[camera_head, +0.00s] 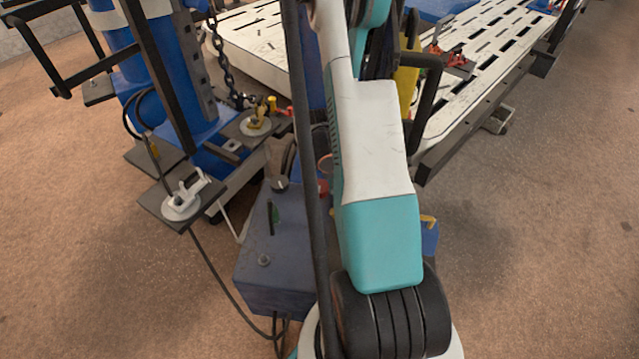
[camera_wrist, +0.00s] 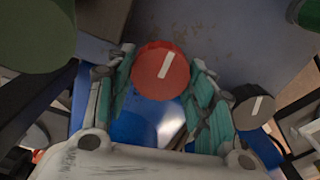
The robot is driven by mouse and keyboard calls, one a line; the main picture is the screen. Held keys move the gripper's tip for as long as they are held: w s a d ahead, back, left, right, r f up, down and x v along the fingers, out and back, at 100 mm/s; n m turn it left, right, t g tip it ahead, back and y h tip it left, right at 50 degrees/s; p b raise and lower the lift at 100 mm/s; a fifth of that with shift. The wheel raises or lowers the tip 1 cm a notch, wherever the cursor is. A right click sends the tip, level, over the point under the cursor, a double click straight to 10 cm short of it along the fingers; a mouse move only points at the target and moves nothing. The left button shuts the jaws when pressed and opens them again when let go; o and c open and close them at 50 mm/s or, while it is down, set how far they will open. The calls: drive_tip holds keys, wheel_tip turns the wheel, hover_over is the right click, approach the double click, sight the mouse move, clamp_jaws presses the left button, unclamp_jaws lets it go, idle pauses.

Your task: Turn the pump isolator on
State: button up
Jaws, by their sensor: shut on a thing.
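A round red knob (camera_wrist: 150,68) with a white pointer bar shows at the top middle of the wrist view. The bar is tilted, its upper end leaning to the right. My gripper (camera_wrist: 163,80) has its two teal-padded fingers on either side of this knob and is shut on it. No label can be read, so I cannot tell from the frames whether it is the pump isolator.
A smaller grey knob (camera_wrist: 248,113) with a white bar sits right of my gripper. In the head view a blue-grey box (camera_head: 290,245) stands left of my arm, cables below it. A slotted white bench (camera_head: 490,60) lies behind; open floor is at right.

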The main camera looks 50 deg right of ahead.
sight(319, 186)
idle(0.4)
drive_tip(key=o, duration=1.1)
drive_tip(key=shift+c, duration=0.2)
wheel_tip(319, 186, up, 12)
idle(0.5)
